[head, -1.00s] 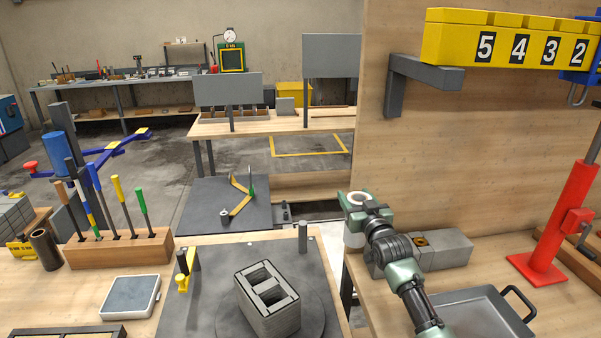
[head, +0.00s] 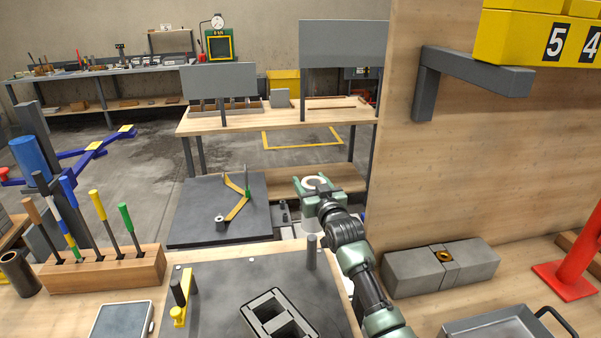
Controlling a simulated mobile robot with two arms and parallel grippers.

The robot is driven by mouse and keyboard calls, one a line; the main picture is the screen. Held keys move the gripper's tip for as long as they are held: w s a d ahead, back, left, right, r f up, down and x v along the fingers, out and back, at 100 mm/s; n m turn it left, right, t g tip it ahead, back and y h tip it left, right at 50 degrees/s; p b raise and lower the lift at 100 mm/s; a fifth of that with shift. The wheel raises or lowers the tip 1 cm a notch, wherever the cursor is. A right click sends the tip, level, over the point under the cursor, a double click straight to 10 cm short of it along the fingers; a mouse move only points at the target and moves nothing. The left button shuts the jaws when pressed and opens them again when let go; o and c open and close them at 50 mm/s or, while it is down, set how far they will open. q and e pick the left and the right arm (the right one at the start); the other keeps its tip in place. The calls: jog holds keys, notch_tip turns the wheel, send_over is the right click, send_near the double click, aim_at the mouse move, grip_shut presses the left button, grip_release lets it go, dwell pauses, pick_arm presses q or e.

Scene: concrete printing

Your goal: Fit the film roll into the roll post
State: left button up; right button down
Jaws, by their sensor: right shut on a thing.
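My right gripper (head: 318,190) is shut on the film roll (head: 314,182), a short pale cylinder with a dark-looking core, its open end facing up. The gripper holds it in the air, near the right edge of the dark work plate. A plain grey upright post (head: 311,251) stands at that plate's right side, just below the gripper in the picture, apart from it. It may be the roll post; I cannot tell for sure. My left gripper is not in view.
A hollow grey printed block (head: 278,316) sits on the dark plate (head: 225,285), with a yellow bracket (head: 181,300) to its left. A wooden tool rack (head: 105,270) stands further left. A wooden panel (head: 480,160) rises at right, with a grey block (head: 465,266) before it.

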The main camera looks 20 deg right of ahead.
jog(key=shift+w, duration=0.45)
jog(key=shift+s+r, duration=0.5)
jog(key=shift+s, duration=0.2)
jog(key=shift+w+p, duration=0.2)
jog(key=shift+p, duration=0.1)
pick_arm(q)
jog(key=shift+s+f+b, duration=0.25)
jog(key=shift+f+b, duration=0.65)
jog(key=shift+b, duration=0.35)
pick_arm(e)
notch_tip(320, 180, down, 4)
jog(key=shift+f, duration=0.1)
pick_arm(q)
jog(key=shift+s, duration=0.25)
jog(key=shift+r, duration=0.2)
